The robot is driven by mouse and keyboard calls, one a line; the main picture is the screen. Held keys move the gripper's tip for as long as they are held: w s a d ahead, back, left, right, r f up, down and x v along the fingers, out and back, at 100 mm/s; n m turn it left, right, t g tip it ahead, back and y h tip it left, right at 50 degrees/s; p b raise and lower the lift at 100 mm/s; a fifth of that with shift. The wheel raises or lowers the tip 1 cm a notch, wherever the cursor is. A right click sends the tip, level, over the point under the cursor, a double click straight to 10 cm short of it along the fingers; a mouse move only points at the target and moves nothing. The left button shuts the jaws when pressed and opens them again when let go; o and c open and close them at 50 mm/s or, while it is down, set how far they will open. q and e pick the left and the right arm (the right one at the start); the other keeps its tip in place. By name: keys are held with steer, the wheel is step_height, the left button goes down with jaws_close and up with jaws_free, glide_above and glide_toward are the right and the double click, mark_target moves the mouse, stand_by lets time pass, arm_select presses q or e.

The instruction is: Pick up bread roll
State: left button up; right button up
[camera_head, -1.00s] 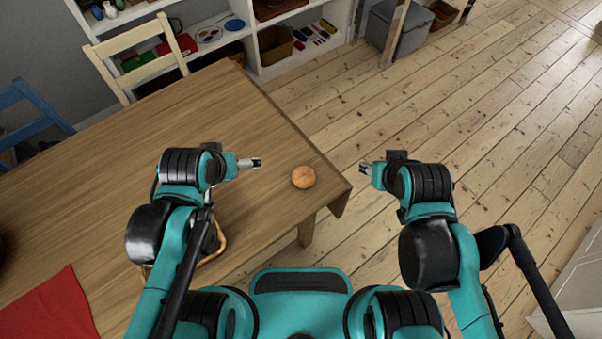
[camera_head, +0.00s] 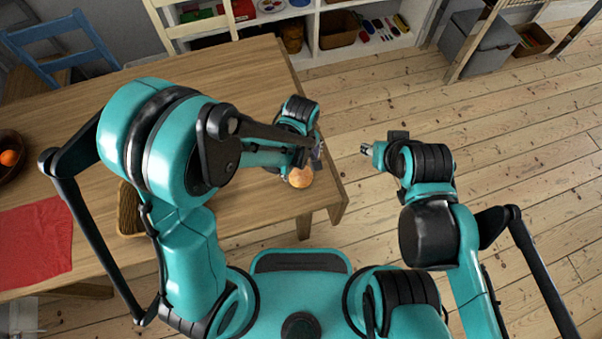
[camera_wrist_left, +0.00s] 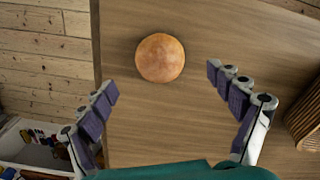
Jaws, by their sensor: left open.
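The bread roll (camera_head: 301,177) is round and golden brown and lies on the wooden table near its right end. In the head view my left arm reaches over the table, and its gripper (camera_head: 312,158) is at the roll, partly hidden by the arm. In the left wrist view the roll (camera_wrist_left: 160,58) lies on the tabletop, ahead of and between the two open fingers of my left gripper (camera_wrist_left: 162,88). No finger touches it there. My right gripper (camera_head: 368,149) is held off the table's right side, over the floor; its jaws are too small to judge.
The wooden table (camera_head: 240,85) has its edge close to the roll. A red cloth (camera_head: 35,242) and a bowl (camera_head: 8,170) with an orange fruit are at the left. A basket (camera_head: 130,208) sits under my left arm. Chairs and shelves stand behind; the floor at right is clear.

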mark_target(300, 171)
arm_select(q)
step_height(300, 171, down, 6)
steer(key=b, duration=0.2)
steer(key=shift+w+a+f+b, duration=0.1)
steer(key=shift+f+b, duration=0.1)
steer(key=shift+b, duration=0.2)
steer(key=shift+r, duration=0.1)
steer(key=shift+c, duration=1.3)
steer(key=c, duration=0.9)
